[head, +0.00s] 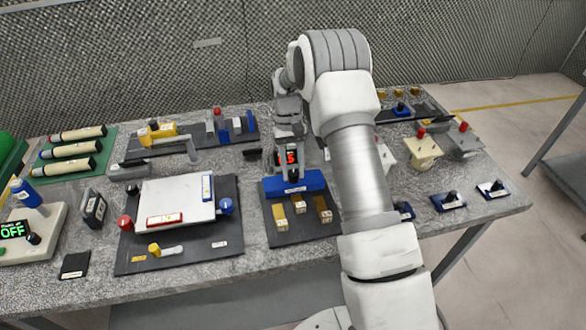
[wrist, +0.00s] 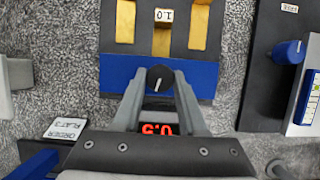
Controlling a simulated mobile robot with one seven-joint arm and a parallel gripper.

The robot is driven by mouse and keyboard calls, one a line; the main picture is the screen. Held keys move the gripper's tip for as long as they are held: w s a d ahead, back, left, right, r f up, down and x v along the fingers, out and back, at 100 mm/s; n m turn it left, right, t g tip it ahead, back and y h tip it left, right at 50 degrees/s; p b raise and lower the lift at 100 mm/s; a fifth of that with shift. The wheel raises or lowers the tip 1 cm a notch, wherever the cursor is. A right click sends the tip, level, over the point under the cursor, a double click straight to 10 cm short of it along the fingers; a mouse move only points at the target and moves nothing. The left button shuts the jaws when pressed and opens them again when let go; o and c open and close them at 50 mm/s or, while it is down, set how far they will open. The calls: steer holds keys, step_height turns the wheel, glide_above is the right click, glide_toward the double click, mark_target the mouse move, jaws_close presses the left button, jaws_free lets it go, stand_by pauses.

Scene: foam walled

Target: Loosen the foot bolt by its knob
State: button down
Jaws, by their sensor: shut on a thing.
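My gripper (wrist: 160,88) is shut on a black knob (wrist: 160,77) with a white pointer line, its fingers on either side of it. The knob stands at the edge of a blue block (wrist: 118,72). In the head view, my gripper (head: 291,150) reaches down at this blue block (head: 310,182), and the black knob (head: 294,174) shows just below it. A display with red digits (wrist: 158,129) lies beyond the knob, partly covered by the gripper. I cannot read a label naming the foot bolt.
Gold blocks (head: 299,204) lie before the blue block. A white plate (head: 175,202) on a dark board stands to the left. Small blue bases with black knobs (head: 449,201) sit at the right front. My arm hides part of the table's middle.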

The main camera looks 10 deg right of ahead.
steer(key=shift+c, duration=2.3)
jaws_free()
steer(key=shift+r, duration=0.1)
steer(key=v, duration=1.7)
steer(key=shift+w+p, duration=0.15)
steer(key=shift+p, duration=0.3)
